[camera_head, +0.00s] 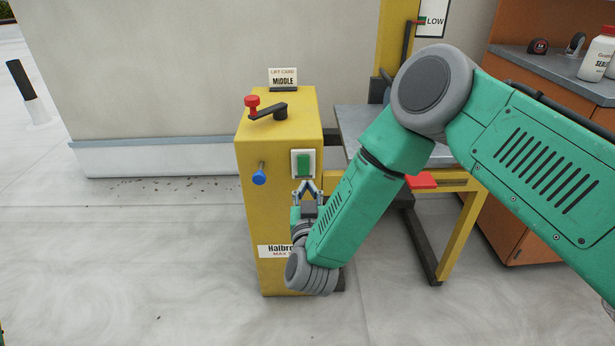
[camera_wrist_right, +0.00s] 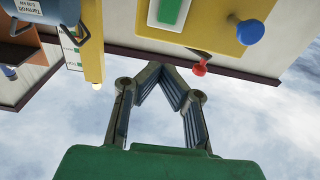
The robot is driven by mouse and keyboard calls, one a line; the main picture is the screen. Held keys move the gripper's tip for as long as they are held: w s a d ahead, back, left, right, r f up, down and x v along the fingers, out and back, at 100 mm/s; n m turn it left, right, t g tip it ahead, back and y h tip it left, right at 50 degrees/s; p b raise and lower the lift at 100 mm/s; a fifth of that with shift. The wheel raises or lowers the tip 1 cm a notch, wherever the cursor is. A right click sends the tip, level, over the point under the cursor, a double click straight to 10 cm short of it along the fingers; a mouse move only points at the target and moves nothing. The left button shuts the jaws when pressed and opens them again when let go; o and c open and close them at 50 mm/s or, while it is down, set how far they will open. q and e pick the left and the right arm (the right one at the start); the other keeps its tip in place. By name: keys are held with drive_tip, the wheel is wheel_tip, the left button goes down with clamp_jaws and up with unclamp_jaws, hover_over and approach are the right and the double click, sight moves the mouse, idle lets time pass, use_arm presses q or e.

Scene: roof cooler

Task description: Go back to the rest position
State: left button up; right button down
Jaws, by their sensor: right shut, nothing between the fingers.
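My right gripper (camera_head: 309,188) is in front of the yellow control box, just below its green rocker switch (camera_head: 303,165). Its fingers are closed together and empty. In the wrist view the gripper (camera_wrist_right: 168,68) points up at the box, with the green switch (camera_wrist_right: 170,12) just beyond the fingertips. The picture does not clearly show whether the fingertips touch the switch plate. My right arm comes in from the right and covers part of the box and the lift table. My left gripper is not in view.
The yellow box (camera_head: 277,215) carries a red-knobbed crank (camera_head: 267,107), a blue knob (camera_head: 259,178) and a "MIDDLE" card (camera_head: 283,77). A grey-topped table (camera_head: 350,122) stands behind my arm. An orange cabinet (camera_head: 535,215) stands at the right.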

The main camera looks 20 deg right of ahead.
drive_tip(key=s+d+f+n+g+y+p, duration=0.1)
drive_tip(key=s+f+n+g+y+p, duration=0.15)
drive_tip(key=s+f+g, duration=0.5)
drive_tip(key=s+f+n+g+y+p, duration=0.25)
drive_tip(key=s+f+y, duration=0.2)
drive_tip(key=s, duration=0.65)
drive_tip(key=s+d+g+h+p, duration=0.1)
drive_tip(key=s+d+g, duration=0.2)
drive_tip(key=s, duration=0.7)
drive_tip(key=s+d+m+g+p, duration=0.1)
drive_tip(key=s+d+g, duration=0.3)
drive_tip(key=s, duration=0.7)
drive_tip(key=shift+d+f+h+p, duration=0.2)
drive_tip(key=shift+d+h+p, duration=0.25)
drive_tip(key=shift+d, duration=0.25)
drive_tip(key=shift+a, duration=0.1)
